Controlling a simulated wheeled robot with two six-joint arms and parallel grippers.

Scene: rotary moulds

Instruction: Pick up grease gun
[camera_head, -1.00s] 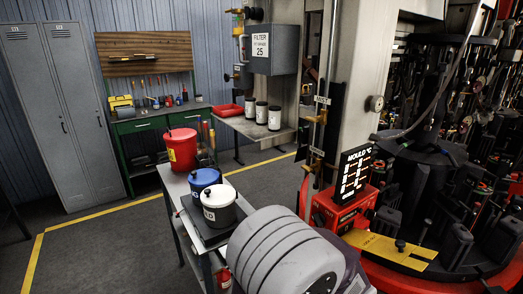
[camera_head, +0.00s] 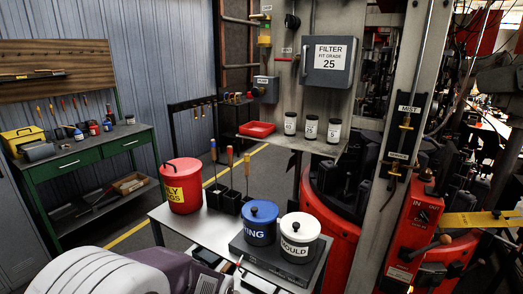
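I cannot pick out a grease gun for certain. A long dark tool with a yellow part (camera_head: 32,75) lies against the wooden wall board at the upper left. Another long dark item (camera_head: 95,203) lies on the lower shelf of the green workbench (camera_head: 92,158); its shape is too dim to name. Neither of my grippers shows in the head view, so I cannot see what they hold.
A metal table (camera_head: 183,229) ahead bears a red bucket (camera_head: 181,186), a blue pot (camera_head: 261,222) and a white pot (camera_head: 299,237). A pale ribbed object (camera_head: 98,275) fills the lower left. Red machinery (camera_head: 412,235) stands at right. A shelf carries a red tray (camera_head: 257,129).

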